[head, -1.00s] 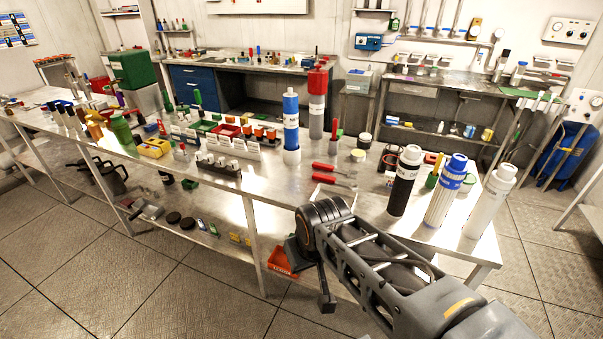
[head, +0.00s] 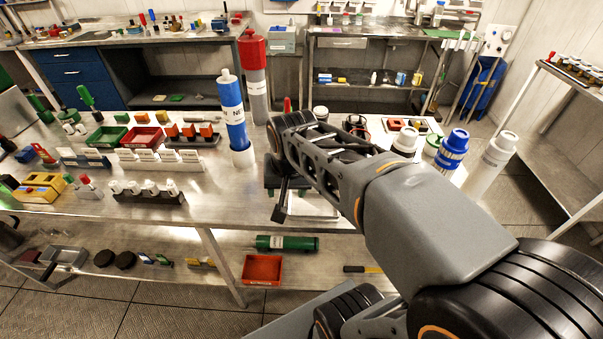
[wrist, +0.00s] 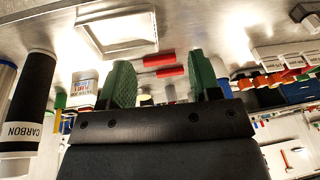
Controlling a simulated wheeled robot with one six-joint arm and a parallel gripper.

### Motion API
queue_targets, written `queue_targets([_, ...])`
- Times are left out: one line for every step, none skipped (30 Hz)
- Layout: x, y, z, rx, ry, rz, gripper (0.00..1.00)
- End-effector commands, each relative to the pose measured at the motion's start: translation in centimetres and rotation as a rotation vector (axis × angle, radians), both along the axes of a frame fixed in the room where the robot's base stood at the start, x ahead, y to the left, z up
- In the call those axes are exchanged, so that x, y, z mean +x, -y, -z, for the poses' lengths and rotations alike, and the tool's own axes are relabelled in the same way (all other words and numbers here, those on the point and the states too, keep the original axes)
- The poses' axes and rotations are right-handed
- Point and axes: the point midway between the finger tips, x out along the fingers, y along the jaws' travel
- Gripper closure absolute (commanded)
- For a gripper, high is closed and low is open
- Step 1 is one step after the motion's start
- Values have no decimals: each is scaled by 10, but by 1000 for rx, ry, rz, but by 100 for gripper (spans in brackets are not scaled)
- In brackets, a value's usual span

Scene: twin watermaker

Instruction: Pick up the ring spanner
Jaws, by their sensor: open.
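My gripper (head: 284,190) is over the front part of the metal bench (head: 215,190), seen partly from behind the arm. In the wrist view its two green finger pads (wrist: 161,84) stand wide apart with nothing held between them. Two red-handled tools (wrist: 160,65) lie on the bench beyond the gap. A pale rectangular tray (wrist: 118,35) lies nearby; in the head view it shows partly behind the gripper (head: 318,208). I cannot make out a ring spanner in either view; my arm hides part of the bench.
A blue cartridge (head: 234,118) and a red-topped grey one (head: 256,80) stand beyond the gripper. White-labelled racks (head: 158,160) are to the left. A black CARBON cylinder (wrist: 28,105) stands close in the wrist view. A red bin (head: 262,268) sits on the lower shelf.

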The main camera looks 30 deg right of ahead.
Motion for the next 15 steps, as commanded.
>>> queue_targets([19,8,1,30,-25,138,43])
queue_targets([30,12,-1,49,-40,235,43])
queue_targets([45,19,-2,73,-58,363,43])
queue_targets([55,24,-3,90,-70,459,43])
queue_targets([65,29,-4,105,-83,553,43])
queue_targets([79,36,-3,124,-99,676,43])
queue_targets([88,41,-3,136,-109,766,43])
queue_targets([97,47,-1,148,-120,854,43])
queue_targets([108,54,0,160,-131,966,43])
queue_targets([116,59,2,168,-139,1045,43])
queue_targets([123,65,3,176,-146,1119,43])
queue_targets([132,72,6,183,-156,1214,43])
queue_targets([137,76,8,188,-160,1277,43])
queue_targets([142,81,10,192,-166,1335,43])
queue_targets([148,86,12,197,-170,1405,43])
